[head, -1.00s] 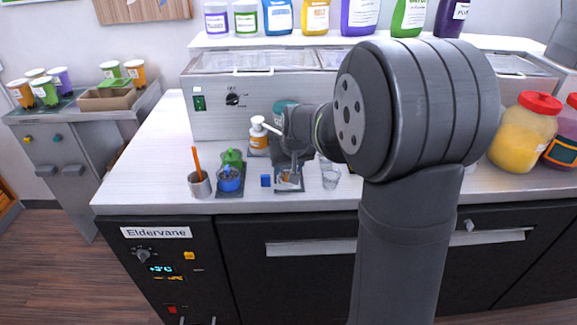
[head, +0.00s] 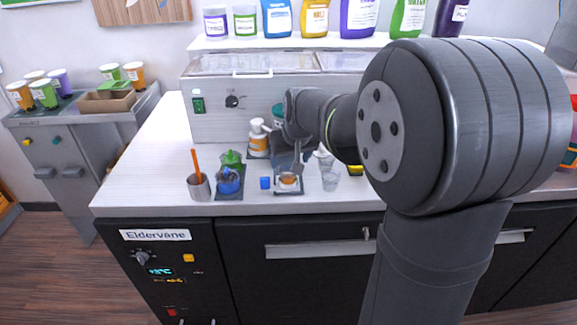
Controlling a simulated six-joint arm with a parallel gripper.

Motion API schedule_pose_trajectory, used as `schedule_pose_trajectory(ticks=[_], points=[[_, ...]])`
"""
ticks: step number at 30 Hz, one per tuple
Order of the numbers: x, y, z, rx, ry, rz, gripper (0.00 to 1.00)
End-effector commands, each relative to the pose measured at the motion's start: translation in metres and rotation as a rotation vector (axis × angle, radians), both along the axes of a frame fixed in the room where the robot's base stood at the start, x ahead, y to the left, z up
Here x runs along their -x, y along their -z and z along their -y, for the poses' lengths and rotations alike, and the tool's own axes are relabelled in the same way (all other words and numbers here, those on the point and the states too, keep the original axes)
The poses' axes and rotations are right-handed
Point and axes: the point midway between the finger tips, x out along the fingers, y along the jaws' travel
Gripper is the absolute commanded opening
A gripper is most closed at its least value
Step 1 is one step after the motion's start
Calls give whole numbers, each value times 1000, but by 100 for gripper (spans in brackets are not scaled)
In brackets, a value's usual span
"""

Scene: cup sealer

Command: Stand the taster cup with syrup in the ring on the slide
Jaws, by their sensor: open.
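A small taster cup with orange-brown syrup (head: 289,179) stands upright at the dark slide (head: 287,191) near the counter's front. It appears to sit within the ring, but the ring is too small and too covered to make out its seating. My gripper (head: 297,168) is open, pointing down just above and slightly right of this cup. My wrist and fingers hide part of the area behind it.
Clear empty cups (head: 329,180) stand close on the right.

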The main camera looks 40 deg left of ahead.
Motion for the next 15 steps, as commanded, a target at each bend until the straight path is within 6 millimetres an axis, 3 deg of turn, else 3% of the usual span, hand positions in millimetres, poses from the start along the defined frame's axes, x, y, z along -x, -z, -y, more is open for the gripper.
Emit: schedule_pose_trajectory(ticks=[6,15], points=[[9,-39,15,-3,0,2,69],[13,-57,22,1,0,-1,69]])
